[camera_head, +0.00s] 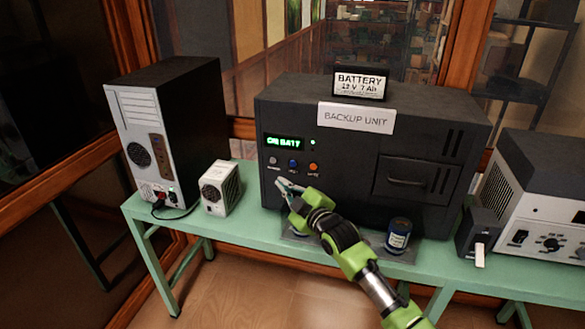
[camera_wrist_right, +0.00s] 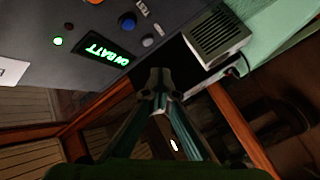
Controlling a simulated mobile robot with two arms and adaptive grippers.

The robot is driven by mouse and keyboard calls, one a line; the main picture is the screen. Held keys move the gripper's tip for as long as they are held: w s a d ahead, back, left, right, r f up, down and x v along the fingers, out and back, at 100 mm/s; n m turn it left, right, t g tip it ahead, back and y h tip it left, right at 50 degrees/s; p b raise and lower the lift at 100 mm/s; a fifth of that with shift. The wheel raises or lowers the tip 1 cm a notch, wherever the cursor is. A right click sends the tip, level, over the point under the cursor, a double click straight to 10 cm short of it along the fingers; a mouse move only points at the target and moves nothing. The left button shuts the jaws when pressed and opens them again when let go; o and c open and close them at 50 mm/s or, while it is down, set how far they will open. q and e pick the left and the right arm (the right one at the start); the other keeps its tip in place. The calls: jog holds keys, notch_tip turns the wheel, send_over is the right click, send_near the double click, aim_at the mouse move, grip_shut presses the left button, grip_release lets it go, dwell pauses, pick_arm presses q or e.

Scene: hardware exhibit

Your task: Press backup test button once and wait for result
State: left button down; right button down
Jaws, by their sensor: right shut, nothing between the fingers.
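The black backup unit (camera_head: 340,165) stands on a green table, with a white sign reading BACKUP UNIT. Its green display (camera_head: 286,141) seems to read ON BATT; it also shows in the right wrist view (camera_wrist_right: 108,52). A green light (camera_head: 313,142) glows beside it. My right gripper (camera_head: 281,184) is shut and empty, just below the grey and blue buttons. In the right wrist view the fingertips (camera_wrist_right: 158,88) appear apart from the grey button (camera_wrist_right: 147,42).
A black computer tower (camera_head: 190,130) and a small white box (camera_head: 220,188) stand left. A blue can (camera_head: 399,234) stands front right of the unit. A grey-white device (camera_head: 535,190) is at right. A battery sign (camera_head: 361,86) sits on top.

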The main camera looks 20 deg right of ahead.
aim_at(293, 164)
jog(key=w+d+b, duration=0.3)
jog(key=w+b, duration=0.1)
jog(key=shift+w+f, duration=0.1)
jog(key=shift+f, duration=0.2)
jog(key=shift+w+d+r+b, duration=0.1)
jog(key=shift+w+d+b, duration=0.2)
jog(key=shift+w+b, duration=0.3)
jog(key=shift+w+d+r, duration=0.15)
jog(key=shift+w+d, duration=0.05)
jog(key=shift+w, duration=0.05)
jog(key=shift+w+d, duration=0.1)
dwell(0.5)
jog(key=shift+w+d+b, duration=0.15)
jog(key=shift+w+b, duration=0.1)
jog(key=shift+b, duration=0.15)
